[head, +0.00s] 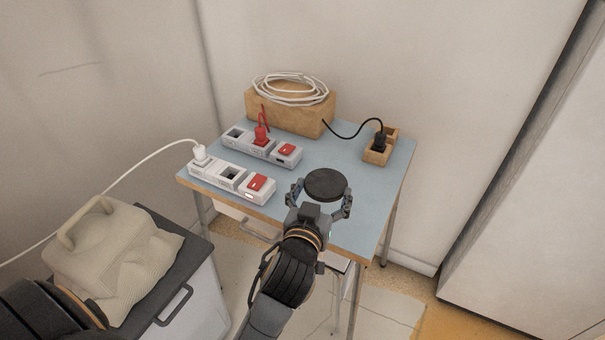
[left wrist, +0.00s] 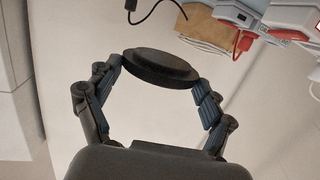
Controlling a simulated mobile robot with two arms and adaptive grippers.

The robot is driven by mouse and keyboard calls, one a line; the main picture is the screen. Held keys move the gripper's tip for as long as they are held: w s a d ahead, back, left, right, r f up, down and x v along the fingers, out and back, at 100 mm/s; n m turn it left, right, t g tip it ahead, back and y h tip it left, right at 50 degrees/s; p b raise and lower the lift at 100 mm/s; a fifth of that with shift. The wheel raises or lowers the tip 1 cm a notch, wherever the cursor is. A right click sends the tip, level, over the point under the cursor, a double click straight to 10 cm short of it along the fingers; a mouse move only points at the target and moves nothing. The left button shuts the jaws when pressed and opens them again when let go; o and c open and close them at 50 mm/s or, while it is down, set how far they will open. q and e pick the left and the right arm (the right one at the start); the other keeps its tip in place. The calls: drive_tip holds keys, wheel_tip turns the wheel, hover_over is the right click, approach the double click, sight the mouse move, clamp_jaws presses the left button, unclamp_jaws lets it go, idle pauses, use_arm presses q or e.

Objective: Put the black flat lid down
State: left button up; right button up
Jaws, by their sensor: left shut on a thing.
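The black flat lid (head: 325,185) is a dark round disc over the right front part of the blue table top. My left gripper (head: 321,200) is shut on it, with a finger at each side of its rim. In the left wrist view the lid (left wrist: 160,68) sits between the tips of the two fingers (left wrist: 160,85), its face tilted in the picture. My right gripper is not in view.
The table (head: 345,228) carries two white power strips (head: 232,181) at left, a cardboard box (head: 290,119) with coiled white cable (head: 290,89) behind, and a wooden block (head: 376,155) with a black plug (head: 380,140). A beige bag (head: 112,250) lies at lower left.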

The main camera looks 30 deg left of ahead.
sight(307, 178)
use_arm(q)
drive_tip(key=w+a+f, duration=0.1)
drive_tip(key=w+a, duration=0.1)
drive_tip(key=w+a+f, duration=0.1)
drive_tip(key=a, duration=0.1)
drive_tip(key=w+a+f, duration=0.1)
drive_tip(key=w+a, duration=0.1)
drive_tip(key=shift+w+f+p, duration=0.2)
drive_tip(key=shift+w+p, duration=0.1)
drive_tip(key=shift+p, duration=0.05)
drive_tip(key=w+a+f, duration=0.2)
drive_tip(key=f, duration=0.1)
drive_tip(key=w+a+f, duration=0.1)
drive_tip(key=f, duration=0.1)
drive_tip(key=shift+w+a+f+b, duration=0.1)
drive_tip(key=shift+b, duration=0.25)
drive_tip(key=shift+w+a+f, duration=0.3)
drive_tip(key=shift+f, duration=1.85)
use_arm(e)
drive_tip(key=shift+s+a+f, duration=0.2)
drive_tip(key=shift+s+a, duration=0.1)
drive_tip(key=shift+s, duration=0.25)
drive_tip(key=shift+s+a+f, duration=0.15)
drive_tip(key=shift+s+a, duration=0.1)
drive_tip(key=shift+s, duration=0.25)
use_arm(q)
drive_tip(key=shift+b, duration=0.35)
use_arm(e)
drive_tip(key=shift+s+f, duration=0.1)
